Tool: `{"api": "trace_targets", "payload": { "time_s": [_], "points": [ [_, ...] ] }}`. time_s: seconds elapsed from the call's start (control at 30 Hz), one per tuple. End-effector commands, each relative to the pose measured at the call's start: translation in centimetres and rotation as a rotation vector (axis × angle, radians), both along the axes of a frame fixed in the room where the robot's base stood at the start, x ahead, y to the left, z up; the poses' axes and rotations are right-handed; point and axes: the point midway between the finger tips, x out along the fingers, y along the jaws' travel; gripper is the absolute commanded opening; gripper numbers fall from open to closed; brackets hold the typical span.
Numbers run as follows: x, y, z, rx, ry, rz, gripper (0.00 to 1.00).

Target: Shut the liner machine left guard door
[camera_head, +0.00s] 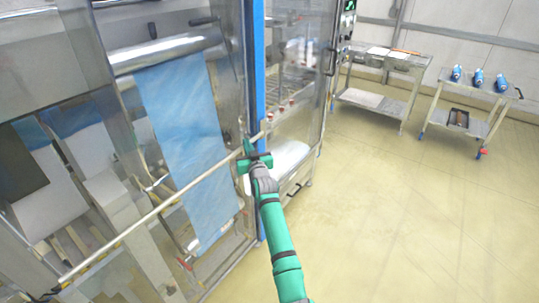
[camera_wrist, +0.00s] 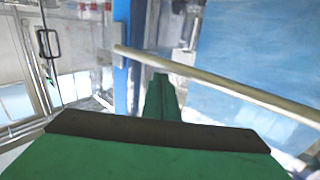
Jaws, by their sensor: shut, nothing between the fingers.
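The liner machine's blue film (camera_head: 185,140) hangs from a metal roller on the left in the head view. A long pale bar (camera_head: 150,213) slants across in front of it, ending by the machine's blue post (camera_head: 258,60). I cannot tell whether this bar belongs to the left guard door; clear panels make the door's outline hard to make out. My green gripper (camera_head: 248,152) is shut and empty, close to the bar's upper right end. In the wrist view, my gripper (camera_wrist: 160,82) points toward the bar (camera_wrist: 215,82) and the blue post (camera_wrist: 121,60); contact is unclear.
A clear-panelled section with a dark handle (camera_head: 332,60) stands right of the blue post. Two metal carts (camera_head: 383,102) and (camera_head: 478,127) stand along the back; the right one carries blue items (camera_head: 478,78). The yellow floor (camera_head: 400,220) on the right is open.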

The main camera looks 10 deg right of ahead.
Motion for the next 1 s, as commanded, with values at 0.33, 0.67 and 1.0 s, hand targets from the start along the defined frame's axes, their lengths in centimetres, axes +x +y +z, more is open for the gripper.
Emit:
{"api": "trace_targets", "payload": {
  "time_s": [0.33, 0.67, 1.0],
  "points": [
    [-5.0, -4.1, -0.2, 0.003, 0.000, 0.001, 0.00],
    [-7.4, -6.7, -0.3, 0.004, 0.000, -0.006, 0.00],
    [-12.2, -0.1, -6.5, 0.111, -0.009, 0.001, 0.00]
  ]
}}
